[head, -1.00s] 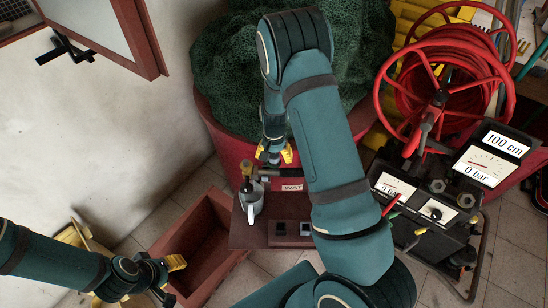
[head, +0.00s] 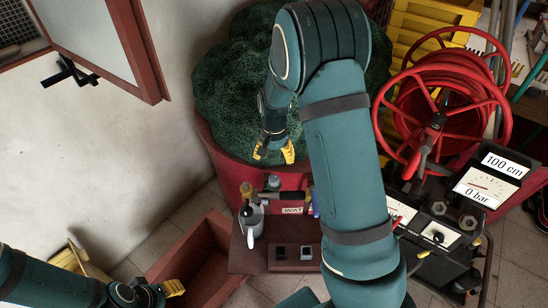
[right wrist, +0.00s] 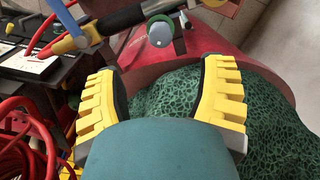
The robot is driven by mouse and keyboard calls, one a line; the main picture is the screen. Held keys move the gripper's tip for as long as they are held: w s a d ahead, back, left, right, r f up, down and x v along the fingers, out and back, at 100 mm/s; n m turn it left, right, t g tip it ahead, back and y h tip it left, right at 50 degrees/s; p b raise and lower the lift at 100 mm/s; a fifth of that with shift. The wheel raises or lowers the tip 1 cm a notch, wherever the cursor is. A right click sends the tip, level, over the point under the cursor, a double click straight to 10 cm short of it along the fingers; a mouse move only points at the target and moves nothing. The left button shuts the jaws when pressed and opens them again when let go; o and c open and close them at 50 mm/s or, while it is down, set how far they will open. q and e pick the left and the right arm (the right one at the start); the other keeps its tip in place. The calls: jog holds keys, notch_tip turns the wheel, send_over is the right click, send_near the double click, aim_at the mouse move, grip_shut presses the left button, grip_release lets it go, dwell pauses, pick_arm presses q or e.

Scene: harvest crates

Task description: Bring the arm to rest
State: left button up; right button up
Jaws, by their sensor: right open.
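My right gripper (head: 274,152) has yellow fingertips that stand apart with nothing between them. In the head view it hangs in front of the dark green net heap, above the near rim of the red tub. In the right wrist view its two yellow fingers (right wrist: 160,100) are spread wide over the green net. My left gripper (head: 172,288) shows at the lower left, beside the open reddish-brown crate. Only a small part of its yellow fingertips shows, so its opening is unclear.
The green net (head: 225,110) fills the red tub (head: 222,155). A brown board (head: 262,262) holds a grey jug (head: 251,220) and small items. The crate (head: 205,262) looks empty. A red hose reel (head: 478,100) and gauge box (head: 490,182) stand right.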

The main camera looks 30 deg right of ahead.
dwell(0.5)
jog(key=s+a+f+n+y, duration=0.1)
jog(key=s+a+f+n, duration=0.15)
jog(key=a+f, duration=0.2)
jog(key=s+a+f+n, duration=0.1)
jog(key=s+a+f, duration=0.25)
jog(key=f, duration=0.25)
jog(key=s+a+f+n+t+y, duration=0.2)
jog(key=s+a+f+n+y, duration=0.1)
jog(key=s+a, duration=0.7)
jog(key=a+f, duration=0.1)
jog(key=a, duration=0.2)
jog(key=shift+a, duration=0.4)
jog(key=c, duration=0.4)
jog(key=shift+d, duration=0.15)
